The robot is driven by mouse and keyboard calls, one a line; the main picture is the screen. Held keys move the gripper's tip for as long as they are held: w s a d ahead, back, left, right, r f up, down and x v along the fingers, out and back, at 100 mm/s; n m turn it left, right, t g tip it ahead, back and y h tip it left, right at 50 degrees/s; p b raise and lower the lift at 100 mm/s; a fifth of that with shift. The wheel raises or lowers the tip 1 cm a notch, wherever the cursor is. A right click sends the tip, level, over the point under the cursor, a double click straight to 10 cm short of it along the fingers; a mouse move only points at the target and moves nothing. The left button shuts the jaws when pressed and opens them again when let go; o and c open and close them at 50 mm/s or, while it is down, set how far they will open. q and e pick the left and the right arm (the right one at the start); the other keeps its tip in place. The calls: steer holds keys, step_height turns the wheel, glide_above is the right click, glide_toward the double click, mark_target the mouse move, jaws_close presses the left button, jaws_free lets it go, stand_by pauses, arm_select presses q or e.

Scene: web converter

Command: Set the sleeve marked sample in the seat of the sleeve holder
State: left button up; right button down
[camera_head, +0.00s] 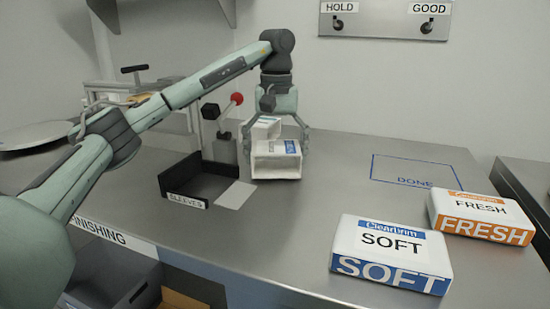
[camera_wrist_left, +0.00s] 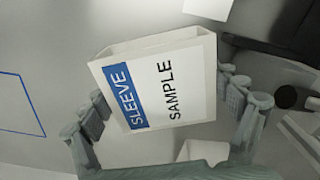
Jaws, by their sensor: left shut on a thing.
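The sleeve marked sample (camera_head: 276,165) is a white open-ended box with a blue strip, and its words SLEEVE and SAMPLE show in the left wrist view (camera_wrist_left: 165,88). My left gripper (camera_head: 275,143) points down from above and is shut on the sleeve, one finger on each side. The sleeve is at or just above the steel table; I cannot tell whether it touches. My right gripper is not in view.
Another white box (camera_head: 264,127) is close behind the held sleeve. A red-knobbed lever (camera_head: 237,98) rises behind the holder. A white sheet (camera_head: 236,194) lies before it. SOFT (camera_head: 390,250) and FRESH (camera_head: 480,215) packs lie at right. The blue DONE outline (camera_head: 415,170) is empty.

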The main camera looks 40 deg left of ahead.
arm_select(q)
steer(key=shift+f, duration=0.3)
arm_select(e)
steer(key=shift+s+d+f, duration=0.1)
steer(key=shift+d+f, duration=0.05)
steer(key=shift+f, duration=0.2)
arm_select(q)
steer(key=shift+f, duration=0.15)
steer(key=o, duration=0.8)
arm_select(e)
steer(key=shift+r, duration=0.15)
